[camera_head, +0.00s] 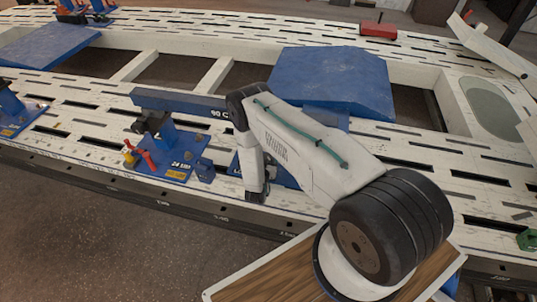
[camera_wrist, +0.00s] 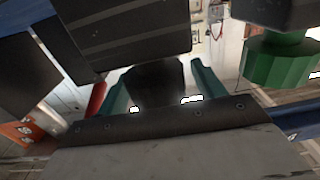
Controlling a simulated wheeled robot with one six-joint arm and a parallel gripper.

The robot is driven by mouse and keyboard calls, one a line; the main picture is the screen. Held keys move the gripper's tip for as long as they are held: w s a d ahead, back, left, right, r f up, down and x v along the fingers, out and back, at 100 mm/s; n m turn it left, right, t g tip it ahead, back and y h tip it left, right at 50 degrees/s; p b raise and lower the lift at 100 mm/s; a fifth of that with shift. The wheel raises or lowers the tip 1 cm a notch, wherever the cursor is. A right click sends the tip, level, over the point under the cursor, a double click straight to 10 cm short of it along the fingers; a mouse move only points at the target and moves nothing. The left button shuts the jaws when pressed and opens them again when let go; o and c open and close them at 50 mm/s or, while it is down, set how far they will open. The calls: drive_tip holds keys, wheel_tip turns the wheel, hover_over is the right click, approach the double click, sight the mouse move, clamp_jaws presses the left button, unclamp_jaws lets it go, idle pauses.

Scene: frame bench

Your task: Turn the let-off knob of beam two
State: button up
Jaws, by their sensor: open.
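A blue stand (camera_head: 170,158) marked 2 sits on the near side of the white slotted bench, with a red handle (camera_head: 149,161) on its front left. A blue beam (camera_head: 180,101) with white lettering runs above it and passes behind my arm. My gripper (camera_head: 256,192) hangs low to the right of the stand, small and partly hidden. In the wrist view, two teal finger-like parts stand apart with a dark shape between them; I cannot tell what that is. A green faceted knob (camera_wrist: 279,68) fills the upper right there. I cannot tell which knob is the let-off knob.
Another blue stand (camera_head: 14,115) is at the left edge. Blue sloped blocks (camera_head: 332,80) lie across the bench frame. A red block (camera_head: 378,30) is at the far side. My arm covers the bench's middle right. Floor is clear at the lower left.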

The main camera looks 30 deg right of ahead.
drive_tip(key=shift+w+d, duration=0.15)
drive_tip(key=shift+d, duration=0.1)
drive_tip(key=c, duration=1)
drive_tip(key=shift+n+t+y, duration=0.4)
drive_tip(key=shift+y, duration=0.1)
drive_tip(key=n+t+y, duration=0.2)
drive_tip(key=y, duration=0.1)
drive_tip(key=shift+a+n+y, duration=0.15)
drive_tip(key=shift+n+y, duration=0.25)
drive_tip(key=shift+w+a+n+t+y, duration=0.15)
drive_tip(key=shift+n+t+y, duration=0.4)
drive_tip(key=shift+n+y, duration=0.7)
drive_tip(key=shift+w+a+n+t+y, duration=0.2)
drive_tip(key=shift+n+t+y, duration=0.45)
drive_tip(key=shift+y, duration=1.1)
drive_tip(key=shift+s, duration=0.15)
drive_tip(key=o, duration=1)
